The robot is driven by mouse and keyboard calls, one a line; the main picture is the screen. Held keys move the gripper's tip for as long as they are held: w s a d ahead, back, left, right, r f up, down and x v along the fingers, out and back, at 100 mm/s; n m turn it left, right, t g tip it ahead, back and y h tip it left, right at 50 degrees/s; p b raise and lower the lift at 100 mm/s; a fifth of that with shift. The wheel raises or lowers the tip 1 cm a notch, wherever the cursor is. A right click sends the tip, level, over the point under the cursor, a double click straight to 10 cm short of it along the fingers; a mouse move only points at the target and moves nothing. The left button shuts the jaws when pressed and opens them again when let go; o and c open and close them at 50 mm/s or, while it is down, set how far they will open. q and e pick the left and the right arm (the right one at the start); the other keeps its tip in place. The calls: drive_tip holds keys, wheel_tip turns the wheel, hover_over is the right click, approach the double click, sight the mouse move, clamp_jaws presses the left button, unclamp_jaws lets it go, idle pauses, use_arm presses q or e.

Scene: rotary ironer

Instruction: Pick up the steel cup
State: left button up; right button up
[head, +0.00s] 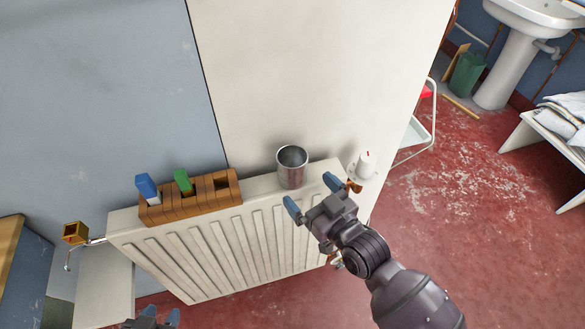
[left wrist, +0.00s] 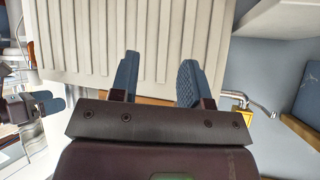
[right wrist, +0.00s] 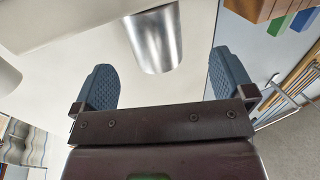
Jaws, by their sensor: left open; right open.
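The steel cup (head: 292,167) stands upright on top of the white radiator, close to the wall. It also shows in the right wrist view (right wrist: 153,40), ahead of and between the fingers. My right gripper (head: 314,193) is open and empty, in front of the cup and just to its right in the head view, with a gap between fingers and cup. My left gripper (head: 161,318) is at the bottom edge of the head view, mostly cut off. In the left wrist view it (left wrist: 160,80) is open and empty, facing the radiator's ribbed front.
The radiator (head: 230,245) has a wooden block (head: 205,196) with blue and green pieces left of the cup. A white valve knob (head: 366,162) is at its right end, a brass fitting (head: 75,232) at its left. A white trolley (head: 418,135) stands behind right.

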sight(301, 178)
drive_tip(key=x, duration=0.2)
drive_tip(key=shift+w+a, duration=0.2)
drive_tip(key=shift+w, duration=0.15)
drive_tip(key=x, duration=0.2)
drive_tip(key=b+x, duration=0.1)
drive_tip(key=x, duration=0.1)
drive_tip(key=shift+w+d, duration=0.2)
drive_tip(key=shift+w, duration=0.05)
drive_tip(key=shift+w+a, duration=0.2)
drive_tip(key=shift+w, duration=0.1)
drive_tip(key=shift+w+a+r, duration=0.1)
drive_tip(key=shift+w, duration=0.05)
drive_tip(key=shift+c, duration=1.4)
drive_tip(key=c, duration=0.7)
